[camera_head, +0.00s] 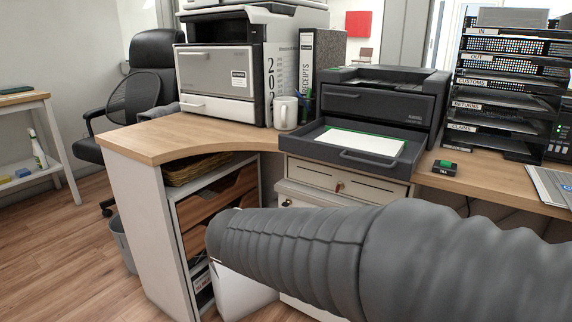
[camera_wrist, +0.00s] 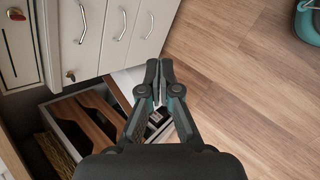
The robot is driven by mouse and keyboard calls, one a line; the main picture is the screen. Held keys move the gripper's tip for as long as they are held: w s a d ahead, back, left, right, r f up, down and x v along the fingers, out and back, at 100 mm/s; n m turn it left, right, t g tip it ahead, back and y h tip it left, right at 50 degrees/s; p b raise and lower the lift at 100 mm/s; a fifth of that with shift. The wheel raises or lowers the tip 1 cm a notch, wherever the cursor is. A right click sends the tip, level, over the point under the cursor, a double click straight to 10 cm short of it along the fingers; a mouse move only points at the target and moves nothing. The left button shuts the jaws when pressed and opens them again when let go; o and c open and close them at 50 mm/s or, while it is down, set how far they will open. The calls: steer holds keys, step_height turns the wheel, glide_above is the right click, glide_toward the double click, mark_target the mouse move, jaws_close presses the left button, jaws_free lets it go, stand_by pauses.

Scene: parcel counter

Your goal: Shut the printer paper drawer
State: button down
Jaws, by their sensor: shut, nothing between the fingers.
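The dark printer (camera_head: 385,98) stands on the counter. Its paper drawer (camera_head: 415,149) is pulled out toward the front, with white paper (camera_head: 361,141) lying in it and a handle on its front. In the wrist view my gripper (camera_wrist: 159,82) is shut and empty, its fingertips together. It is in front of the cabinets below counter height, apart from the printer drawer, which the wrist view does not show. In the head view my grey arm crosses the foreground, and the gripper itself cannot be made out there.
A larger white and grey machine (camera_head: 219,73), a mug (camera_head: 285,113) and a RECEIPTS binder (camera_head: 321,62) stand left of the printer. A letter rack (camera_head: 503,88) and a small green-topped stamp (camera_head: 445,168) are right. White cabinet drawers (camera_wrist: 86,38) are beside my gripper; open floor (camera_wrist: 240,100) lies right.

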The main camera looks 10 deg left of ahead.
steer(key=w+a+r+n+t, duration=0.2)
steer(key=w+a+n+t, duration=0.3)
steer(key=a, duration=0.4)
steer(key=n+t+h, duration=0.3)
steer(key=n+t, duration=0.2)
steer(key=n, duration=0.4)
glide_toward(289, 144)
steer(key=b+x, duration=0.2)
steer(key=x, duration=0.5)
steer(key=shift+d+f, duration=0.1)
steer(key=shift+w, duration=0.1)
